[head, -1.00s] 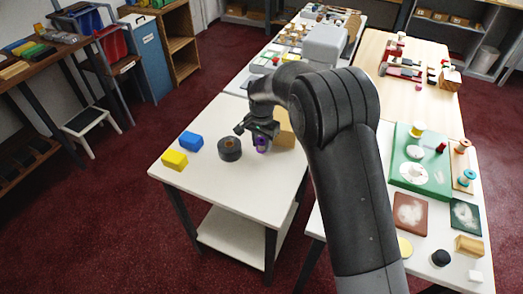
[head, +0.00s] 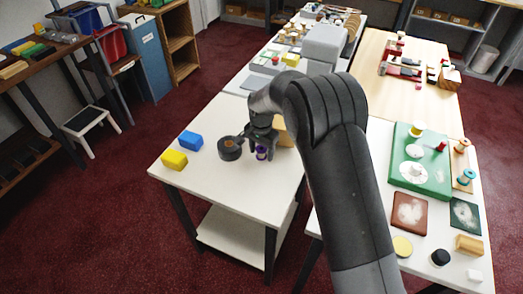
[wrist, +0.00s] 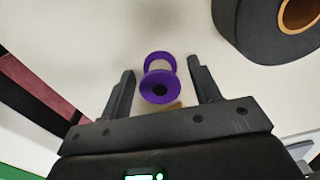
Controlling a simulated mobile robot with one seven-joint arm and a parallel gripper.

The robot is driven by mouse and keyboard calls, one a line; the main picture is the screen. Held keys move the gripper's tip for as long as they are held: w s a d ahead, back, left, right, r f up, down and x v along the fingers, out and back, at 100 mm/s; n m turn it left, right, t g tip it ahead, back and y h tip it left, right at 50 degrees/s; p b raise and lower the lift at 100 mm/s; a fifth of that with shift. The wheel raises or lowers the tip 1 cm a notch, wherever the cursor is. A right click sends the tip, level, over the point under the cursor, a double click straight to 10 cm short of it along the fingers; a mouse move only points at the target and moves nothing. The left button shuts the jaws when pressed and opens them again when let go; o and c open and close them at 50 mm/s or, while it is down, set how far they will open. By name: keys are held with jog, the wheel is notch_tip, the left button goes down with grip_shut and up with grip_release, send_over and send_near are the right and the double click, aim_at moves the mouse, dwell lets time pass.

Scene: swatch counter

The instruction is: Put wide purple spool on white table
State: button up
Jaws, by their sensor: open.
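The purple spool (head: 262,153) stands on the white table (head: 225,188), just right of a dark roll. In the wrist view, the spool (wrist: 158,75) shows its purple flanges, with a dark hole in the nearer one. My gripper (head: 261,149) is open over the spool. In the wrist view, the fingers of my gripper (wrist: 160,70) are on either side of the spool, with a visible gap on both sides. The spool's lower part is partly hidden in the head view.
The dark roll (head: 230,149), also in the wrist view (wrist: 262,32), is close beside my gripper. A blue block (head: 190,141) and yellow block (head: 174,160) lie at the table's left. A tan wooden piece (head: 284,133) is behind my gripper. The table's front is clear.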

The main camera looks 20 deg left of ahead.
aim_at(261, 148)
notch_tip(261, 148, up, 12)
jog(key=shift+r, duration=0.15)
dwell(0.5)
